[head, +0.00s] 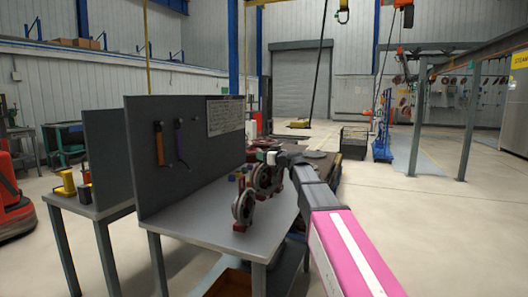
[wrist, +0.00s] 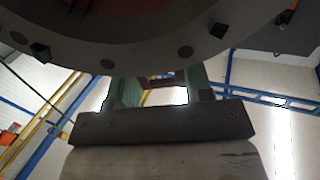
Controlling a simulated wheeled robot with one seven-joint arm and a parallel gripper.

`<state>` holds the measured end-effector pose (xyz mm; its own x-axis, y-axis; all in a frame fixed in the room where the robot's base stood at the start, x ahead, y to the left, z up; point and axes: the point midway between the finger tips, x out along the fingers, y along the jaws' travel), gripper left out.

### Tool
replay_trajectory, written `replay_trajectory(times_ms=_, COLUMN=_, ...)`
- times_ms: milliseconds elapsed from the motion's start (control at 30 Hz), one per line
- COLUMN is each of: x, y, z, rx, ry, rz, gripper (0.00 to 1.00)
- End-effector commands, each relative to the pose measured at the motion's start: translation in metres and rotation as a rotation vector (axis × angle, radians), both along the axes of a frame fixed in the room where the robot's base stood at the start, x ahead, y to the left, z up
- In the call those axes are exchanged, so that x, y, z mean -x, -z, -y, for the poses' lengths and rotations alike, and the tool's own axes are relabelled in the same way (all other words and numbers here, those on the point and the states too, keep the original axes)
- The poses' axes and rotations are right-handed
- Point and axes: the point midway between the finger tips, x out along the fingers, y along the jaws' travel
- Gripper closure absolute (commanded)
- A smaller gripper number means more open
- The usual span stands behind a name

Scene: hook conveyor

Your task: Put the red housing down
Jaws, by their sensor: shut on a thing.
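My gripper (wrist: 160,88) has green fingers, closed on a red part of the red housing. In the wrist view the housing's big round grey flange (wrist: 120,52) with dark bolts fills the top, with a little red inside it. In the head view my gripper (head: 271,158) is over the grey table, and a round housing (head: 264,179) with a dark ring and reddish middle shows just below it. Whether its underside touches the table cannot be told. A second similar housing (head: 243,207) stands upright nearer the table's front edge.
The grey table (head: 190,225) has a dark upright panel (head: 190,150) along its left, with orange and purple tools hanging on it. Bare tabletop lies left of the housings. Small red and blue items (head: 240,177) stand behind. A brown box (head: 230,284) is below. Open floor lies right.

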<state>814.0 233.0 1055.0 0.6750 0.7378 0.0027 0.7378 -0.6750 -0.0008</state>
Motion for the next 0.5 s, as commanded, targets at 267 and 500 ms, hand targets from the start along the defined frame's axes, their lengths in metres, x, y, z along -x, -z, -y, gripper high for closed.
replay_trajectory(times_ms=267, x=0.0, y=0.011, z=0.0, rx=-0.004, ry=0.001, rz=0.001, gripper=1.0)
replay_trajectory(times_ms=500, x=0.0, y=0.036, z=0.0, rx=-0.004, ry=0.001, rz=-0.001, gripper=1.0)
